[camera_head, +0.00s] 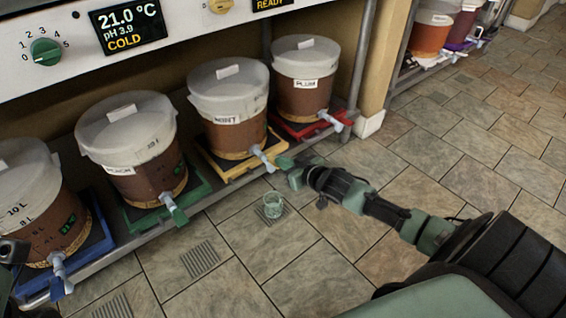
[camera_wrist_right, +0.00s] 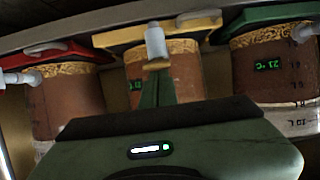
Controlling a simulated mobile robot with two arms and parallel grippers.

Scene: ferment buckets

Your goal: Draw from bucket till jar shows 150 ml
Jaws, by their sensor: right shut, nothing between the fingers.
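The bucket on the yellow tray (camera_head: 228,108) has a white lid, brown contents and a label I cannot read clearly. Its pale spigot (camera_head: 258,153) points out over the floor and also shows in the right wrist view (camera_wrist_right: 155,40). The small clear jar (camera_head: 272,206) stands upright on a floor grate below and in front of this spigot. Its level and marks are too small to read. My left gripper's fingers are not visible.
Similar buckets stand on blue, green (camera_head: 140,212) and red (camera_head: 308,124) trays along a low shelf, their spigots sticking out. A panel (camera_head: 126,27) above reads 21.0 °C, pH 3.9, COLD. Tiled floor is open to the right.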

